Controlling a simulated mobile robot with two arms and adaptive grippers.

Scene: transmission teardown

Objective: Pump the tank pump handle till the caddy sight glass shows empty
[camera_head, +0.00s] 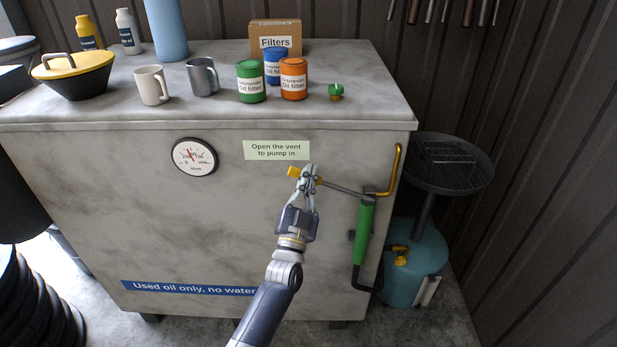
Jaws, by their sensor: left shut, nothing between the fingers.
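The grey tank (90,220) carries a green pump (363,232) on its front right. The pump's metal lever (342,189) runs left to a yellow grip (293,172). My left gripper (308,172) is at that grip and partly covers it; it is shut with nothing between its fingers. I cannot tell whether it touches the grip. The teal caddy (420,265) stands on the floor right of the tank, under a black dish (445,160). A pale strip (430,291) on its lower right may be the sight glass; its level is unreadable. My right gripper is not in view.
The front bears a gauge (194,157) and a vent label (276,151). A yellow pipe (396,170) rises at the right edge.

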